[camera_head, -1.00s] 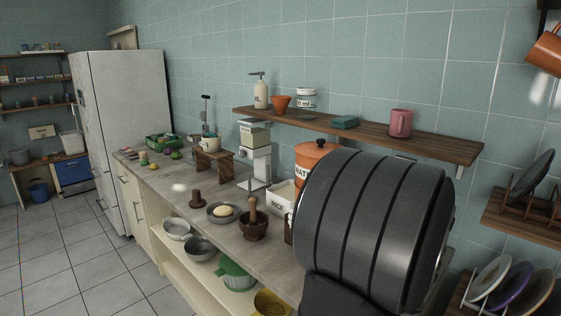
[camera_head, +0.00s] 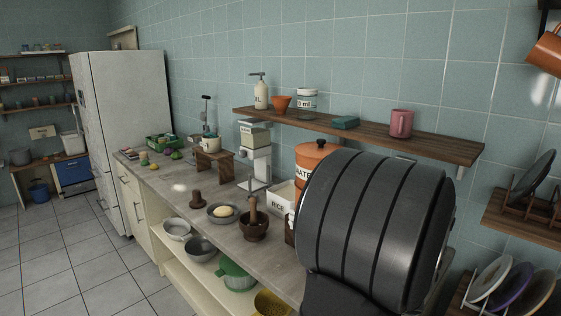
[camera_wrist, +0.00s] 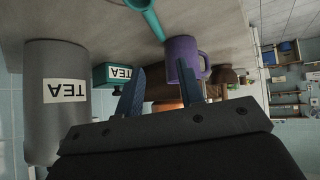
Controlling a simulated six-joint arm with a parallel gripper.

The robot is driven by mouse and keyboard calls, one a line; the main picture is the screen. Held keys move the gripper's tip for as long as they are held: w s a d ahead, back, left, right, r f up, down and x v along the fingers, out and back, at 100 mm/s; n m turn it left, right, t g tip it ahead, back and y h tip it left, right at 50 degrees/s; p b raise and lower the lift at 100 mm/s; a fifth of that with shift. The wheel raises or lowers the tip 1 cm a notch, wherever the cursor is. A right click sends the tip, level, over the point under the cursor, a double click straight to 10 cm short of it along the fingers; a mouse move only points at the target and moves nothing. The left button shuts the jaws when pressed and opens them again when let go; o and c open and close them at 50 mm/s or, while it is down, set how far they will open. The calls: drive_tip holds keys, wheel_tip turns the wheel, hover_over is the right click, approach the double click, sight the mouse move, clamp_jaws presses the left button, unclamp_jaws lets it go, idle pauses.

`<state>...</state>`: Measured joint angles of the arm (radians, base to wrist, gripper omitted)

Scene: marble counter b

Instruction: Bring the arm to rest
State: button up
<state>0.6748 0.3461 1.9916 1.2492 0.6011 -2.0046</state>
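My gripper (camera_wrist: 158,88) shows in the wrist view, which is upside down. Its two blue fingers stand apart with nothing held between them. A purple mug (camera_wrist: 181,57) is beyond the right finger. In the head view a large dark ribbed part of my arm fills the lower right. My gripper is hidden from that view.
The counter (camera_head: 170,184) holds a mortar (camera_head: 253,230), a plate with a yellowish item (camera_head: 222,212), a small wooden stool (camera_head: 214,164) and an orange-lidded WATER container (camera_head: 311,158). A wall shelf (camera_head: 370,136) carries a pink mug (camera_head: 400,123). Plates stand in racks at right.

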drive_tip(key=v, duration=1.1)
drive_tip(key=x, duration=1.2)
drive_tip(key=shift+a+f, duration=0.1)
drive_tip(key=s+d+r, duration=0.7)
drive_tip(key=s+r, duration=0.3)
drive_tip(key=r, duration=0.2)
drive_tip(key=w+a+r+n+g+y, duration=0.1)
drive_tip(key=w+a+n+y, duration=0.2)
drive_tip(key=w+a, duration=0.5)
drive_tip(key=w+a+r+n+g+y, duration=0.2)
drive_tip(key=w+a+n, duration=0.4)
drive_tip(key=w, duration=0.9)
drive_tip(key=a+y, duration=0.1)
drive_tip(key=a, duration=0.2)
drive_tip(key=shift+r+g, duration=0.15)
drive_tip(key=shift+g, duration=0.15)
